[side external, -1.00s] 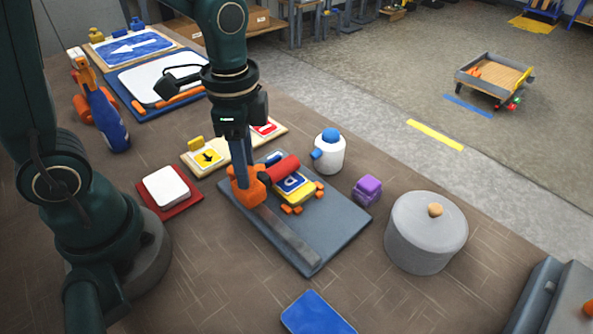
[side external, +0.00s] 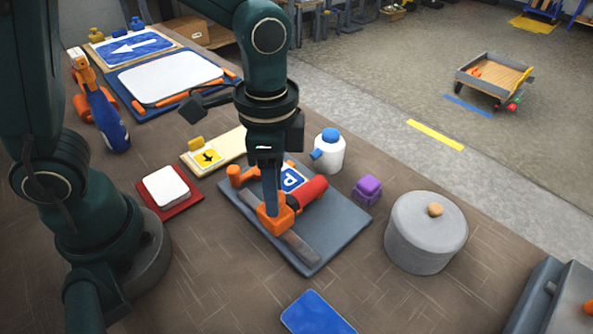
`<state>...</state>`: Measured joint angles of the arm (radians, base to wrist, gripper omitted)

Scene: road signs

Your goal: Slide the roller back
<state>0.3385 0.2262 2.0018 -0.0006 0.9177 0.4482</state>
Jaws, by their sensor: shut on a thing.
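The red roller (side external: 308,192) lies across the grey board (side external: 345,217), to the right of my gripper. My gripper (side external: 275,219) is shut at the roller's left end, on its orange mount beside the dark rail (side external: 300,249). The exact grip is hidden behind the fingers. An orange post (side external: 235,176) stands at the rail's far end.
A white bottle with a blue cap (side external: 329,153), a purple block (side external: 368,189) and a grey lidded pot (side external: 426,233) stand right of the board. A red tray with a white pad (side external: 171,189) lies left. A blue plate (side external: 316,314) lies in front.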

